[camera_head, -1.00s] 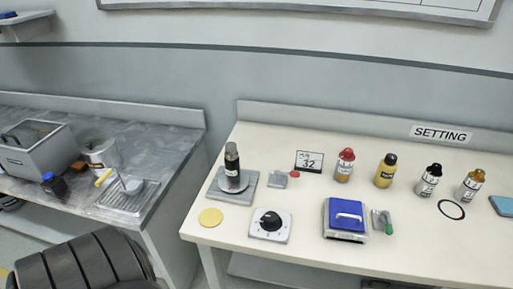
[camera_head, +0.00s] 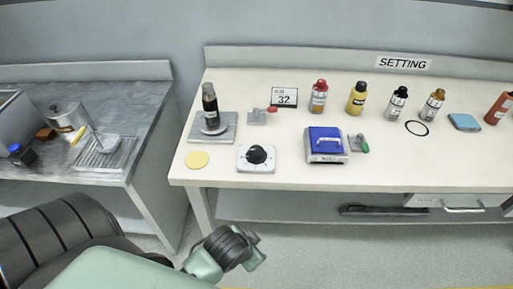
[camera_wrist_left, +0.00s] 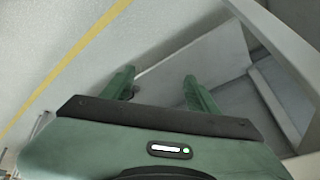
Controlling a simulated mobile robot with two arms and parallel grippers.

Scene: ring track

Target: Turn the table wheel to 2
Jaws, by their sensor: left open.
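A black round knob on a pale square plate (camera_head: 256,157) sits near the front edge of the white table (camera_head: 420,165); the marks around it are too small to read. Behind it to the left, a dark bottle (camera_head: 210,106) stands on a round disc on a grey square base (camera_head: 198,131). A small display card (camera_head: 284,98) reads 32. My left arm comes in from the lower left, below the table front and apart from the knob. My left gripper (camera_wrist_left: 161,86) is open and empty in the left wrist view, above the floor. My right gripper is not in view.
Several bottles stand along the back under a SETTING sign (camera_head: 403,63). A grey bench (camera_head: 100,90) stands left, across a gap.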

